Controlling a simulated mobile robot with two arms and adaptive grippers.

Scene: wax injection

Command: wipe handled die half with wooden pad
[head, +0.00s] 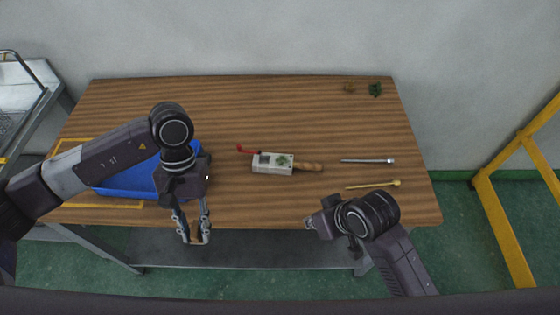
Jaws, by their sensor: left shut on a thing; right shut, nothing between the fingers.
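The handled die half (272,168), a pale grey block with a wooden handle (308,166) pointing right, lies on the middle of the wooden table. A green patch shows on its top. My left gripper (193,238) hangs over the table's front edge, left of and nearer than the die half. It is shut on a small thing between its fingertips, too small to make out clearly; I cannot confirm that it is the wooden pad. My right gripper (309,223) is shut and empty near the front edge, apart from the die half.
A blue tray (128,182) sits at the left, partly hidden by my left arm. A red piece (243,149) lies at the die half's left end. A silver rod (367,161) and a brass rod (373,184) lie right. Small green (375,89) and brown (349,86) pieces lie at the back.

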